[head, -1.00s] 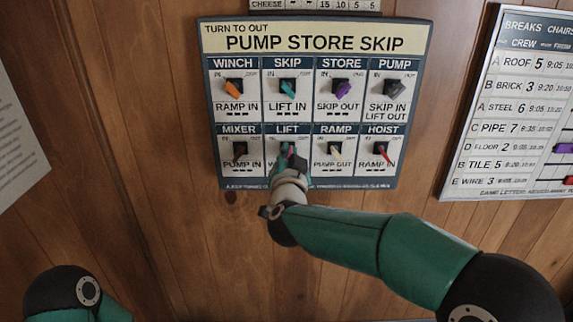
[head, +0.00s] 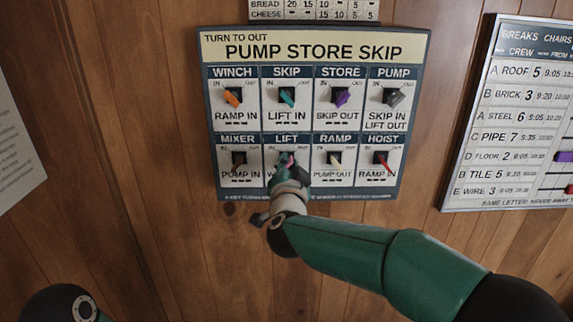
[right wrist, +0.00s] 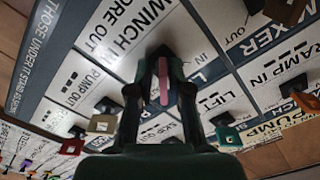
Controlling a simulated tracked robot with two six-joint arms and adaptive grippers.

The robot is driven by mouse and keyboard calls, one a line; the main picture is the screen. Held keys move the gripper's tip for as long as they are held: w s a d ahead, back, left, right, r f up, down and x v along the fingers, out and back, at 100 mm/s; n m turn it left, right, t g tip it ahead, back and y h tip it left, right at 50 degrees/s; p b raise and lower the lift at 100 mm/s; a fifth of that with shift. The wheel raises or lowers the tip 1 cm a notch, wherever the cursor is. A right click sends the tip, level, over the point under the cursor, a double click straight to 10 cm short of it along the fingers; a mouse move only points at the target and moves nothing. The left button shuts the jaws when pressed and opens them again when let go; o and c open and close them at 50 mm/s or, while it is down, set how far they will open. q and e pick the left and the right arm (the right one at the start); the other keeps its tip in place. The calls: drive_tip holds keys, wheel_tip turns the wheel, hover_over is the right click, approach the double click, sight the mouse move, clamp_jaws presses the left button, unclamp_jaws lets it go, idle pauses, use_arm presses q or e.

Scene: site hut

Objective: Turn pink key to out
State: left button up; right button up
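The key board (head: 415,110) hangs on the wood wall with two rows of labelled keys. The pink key (head: 284,157) is under the LIFT label in the lower row, mostly hidden by my right gripper (head: 287,163). In the right wrist view the pink key (right wrist: 163,82) shows as a thin strip between the close-set fingertips of my right gripper (right wrist: 163,70). The fingers appear shut on it. Its IN or OUT setting is hard to read. My left gripper is out of view; only part of my left arm shows at lower left.
A breaks board (head: 500,150) hangs at right. Bare wall lies below the key board.

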drive_tip(key=shift+o, duration=0.7)
drive_tip(key=shift+r, duration=0.1)
drive_tip(key=shift+s, duration=0.1)
drive_tip(key=s, duration=1.1)
drive_tip(key=shift+s, duration=0.35)
